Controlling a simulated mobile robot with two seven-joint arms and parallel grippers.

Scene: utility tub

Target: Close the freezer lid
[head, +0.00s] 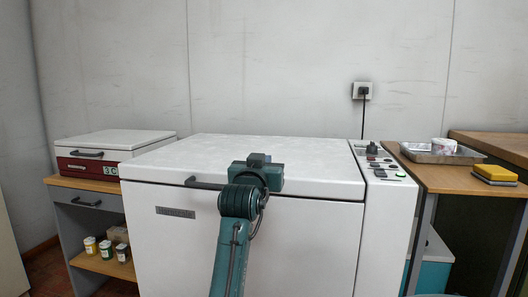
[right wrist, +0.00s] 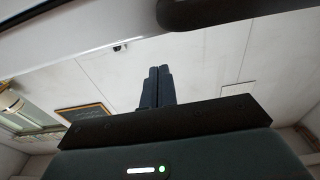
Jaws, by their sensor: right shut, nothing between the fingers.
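The white freezer (head: 290,240) stands in the middle of the head view. Its lid (head: 265,150) lies flat across the top and looks down on the body, with a thin seam along the front; I cannot tell whether a small gap is left. A dark handle (head: 203,184) sits on the lid's front edge. My right gripper (head: 258,158) is at that front edge, just right of the handle and covering part of it. In the right wrist view its fingers (right wrist: 159,72) are together and empty, below a dark bar (right wrist: 225,12) that looks like the handle. My left gripper is out of view.
A control panel (head: 383,166) adjoins the lid's right side. A wooden table with a metal tray (head: 428,154) and yellow sponge (head: 495,173) stands right. A white box (head: 112,140) sits on a cabinet at left, with jars (head: 106,249) below. The lid's top is clear.

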